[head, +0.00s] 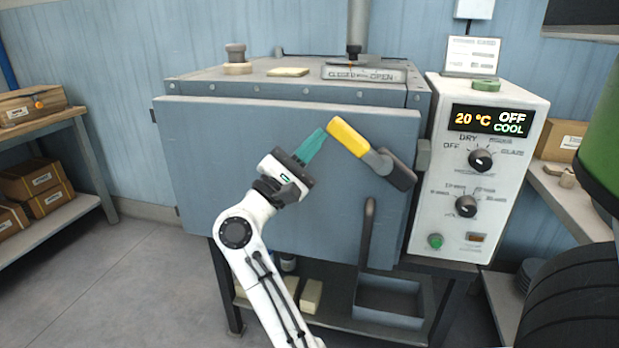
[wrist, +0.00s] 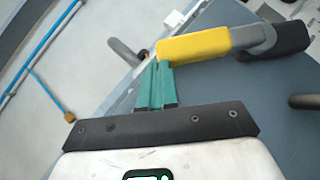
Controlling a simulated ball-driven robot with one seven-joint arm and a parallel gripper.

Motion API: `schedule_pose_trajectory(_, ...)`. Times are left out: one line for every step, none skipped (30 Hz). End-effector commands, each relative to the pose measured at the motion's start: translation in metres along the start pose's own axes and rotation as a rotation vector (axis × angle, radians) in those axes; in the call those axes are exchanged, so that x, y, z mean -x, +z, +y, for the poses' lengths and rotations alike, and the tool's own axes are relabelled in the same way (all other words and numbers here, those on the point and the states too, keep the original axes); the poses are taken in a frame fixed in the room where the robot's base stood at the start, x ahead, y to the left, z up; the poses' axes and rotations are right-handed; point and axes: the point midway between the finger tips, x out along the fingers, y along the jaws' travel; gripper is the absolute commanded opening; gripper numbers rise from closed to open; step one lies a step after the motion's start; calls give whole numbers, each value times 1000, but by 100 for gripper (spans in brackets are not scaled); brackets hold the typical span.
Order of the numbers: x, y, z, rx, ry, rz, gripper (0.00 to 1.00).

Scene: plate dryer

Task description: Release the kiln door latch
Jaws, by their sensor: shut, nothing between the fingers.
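The kiln door (head: 225,160) is a blue-grey panel on the front of the kiln. The latch is a lever with a yellow grip (head: 347,137), a grey middle and a dark block at its lower right end. It slants from upper left to lower right on the door's right side. My gripper (head: 323,132) has green fingers and is shut and empty. Its tips are at the left end of the yellow grip, by the look of it touching or almost. In the wrist view the fingertips (wrist: 158,64) are right beside the yellow grip (wrist: 195,46), not around it.
A grey upright handle (head: 369,210) is below the latch on the door. A white control box (head: 478,165) stands at right, its display reading 20 °C, OFF, COOL. A grey tray (head: 388,300) is on the shelf below. Shelves with cartons (head: 35,183) stand at left; floor lies between.

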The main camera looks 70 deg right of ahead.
Motion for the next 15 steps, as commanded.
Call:
schedule_pose_trajectory(-2, 2, -1, -37, -33, -2, 0)
schedule_pose_trajectory(-4, 4, 0, -55, -51, -2, 0)
schedule_pose_trajectory(-8, 8, 1, -77, -75, -3, 0)
schedule_pose_trajectory(-10, 10, 2, -93, -91, -2, 0)
schedule_pose_trajectory(-12, 12, 3, -110, -108, -1, 0)
schedule_pose_trajectory(-15, 15, 3, -129, -128, -2, 0)
schedule_pose_trajectory(-17, 17, 4, -143, -142, -2, 0)
schedule_pose_trajectory(-20, 19, 4, -156, -155, -2, 0)
schedule_pose_trajectory(-22, 22, 5, -173, -172, -1, 0)
schedule_pose_trajectory(-24, 24, 5, -186, -184, -1, 0)
schedule_pose_trajectory(-25, 25, 6, -197, -195, -1, 0)
schedule_pose_trajectory(-28, 27, 6, -210, -209, -1, 0)
schedule_pose_trajectory(-29, 29, 6, -219, -219, -2, 0)
schedule_pose_trajectory(-30, 30, 6, -226, -228, -2, 0)
schedule_pose_trajectory(-32, 32, 6, -236, -238, -2, 0)
